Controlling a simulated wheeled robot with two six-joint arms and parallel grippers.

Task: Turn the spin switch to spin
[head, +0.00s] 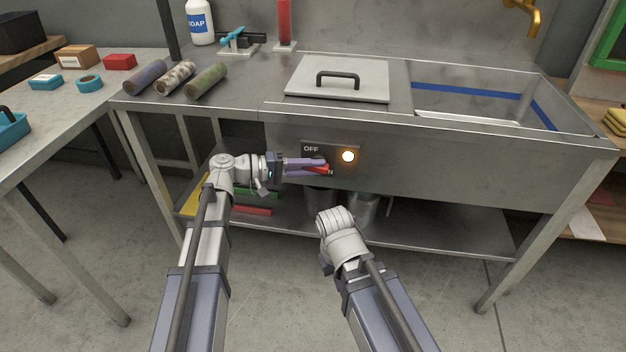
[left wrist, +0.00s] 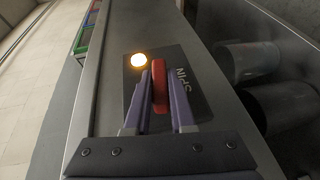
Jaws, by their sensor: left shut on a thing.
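The spin switch is a red lever (head: 323,168) on a dark panel (head: 352,168) on the sink unit's front. The panel reads OFF at the top; the lower label is partly covered in the head view and reads SPIN in the left wrist view. A round lamp (head: 348,156) beside the lever glows orange. My left gripper (head: 318,166) is at the panel, its purple fingers shut on the lever. The left wrist view shows the red lever (left wrist: 160,85) between the fingers, near the SPIN lettering (left wrist: 182,80). My right gripper's fingers do not show; only that arm's white wrist joint is visible.
Above the panel lies a steel lid (head: 340,88) with a black handle, left of an open basin (head: 485,105). Several patterned rolls (head: 175,77) lie on the counter at left. A lower shelf (head: 430,235) holds metal pots. The floor in front is clear.

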